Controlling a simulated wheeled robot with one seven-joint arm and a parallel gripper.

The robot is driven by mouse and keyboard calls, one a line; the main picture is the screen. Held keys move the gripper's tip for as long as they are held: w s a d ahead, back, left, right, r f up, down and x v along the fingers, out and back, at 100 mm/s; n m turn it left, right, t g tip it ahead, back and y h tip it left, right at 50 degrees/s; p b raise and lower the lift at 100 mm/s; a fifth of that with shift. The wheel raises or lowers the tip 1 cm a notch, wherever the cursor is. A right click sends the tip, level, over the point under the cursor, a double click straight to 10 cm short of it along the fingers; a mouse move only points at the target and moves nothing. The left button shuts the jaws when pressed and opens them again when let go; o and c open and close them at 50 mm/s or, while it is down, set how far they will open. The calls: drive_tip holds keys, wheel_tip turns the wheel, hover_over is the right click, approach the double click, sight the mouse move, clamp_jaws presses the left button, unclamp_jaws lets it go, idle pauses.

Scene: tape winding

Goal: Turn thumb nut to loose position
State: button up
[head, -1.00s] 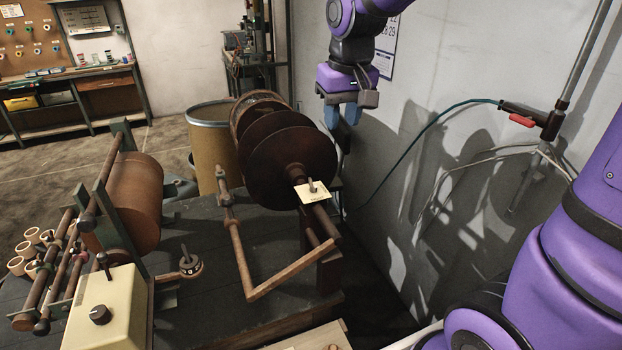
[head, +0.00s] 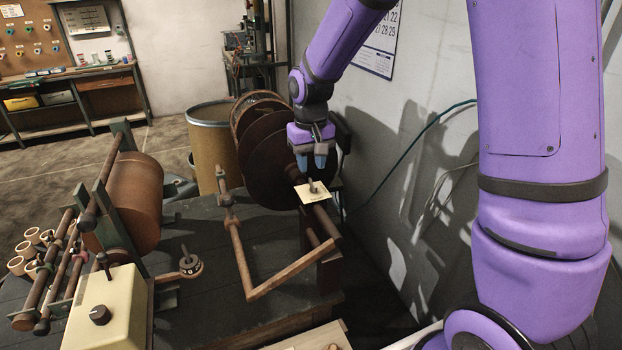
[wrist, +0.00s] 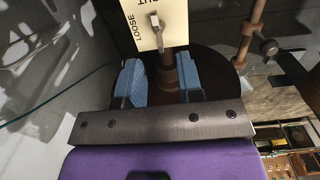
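The thumb nut (head: 312,186) is a small grey upright piece on a cream plate (head: 323,195) on the winder's shaft, in front of the dark spool discs. In the wrist view the thumb nut (wrist: 154,20) is at the top of the plate (wrist: 175,30), which reads "LOOSE" along its left side. My gripper (head: 311,162) is open, with its blue fingertips pointing down just above and behind the nut in the head view. In the wrist view my gripper (wrist: 161,75) has its fingers apart and empty, with the nut beyond the tips.
The dark spool discs (head: 265,160) stand close behind my gripper. A wooden crank (head: 285,275) juts out in front of the plate. A cream control box (head: 110,310) and brown drum (head: 136,200) are at left. The grey wall is close on the right.

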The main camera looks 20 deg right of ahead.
sight(311, 179)
drive_tip(key=shift+f, duration=2.5)
clamp_jaws()
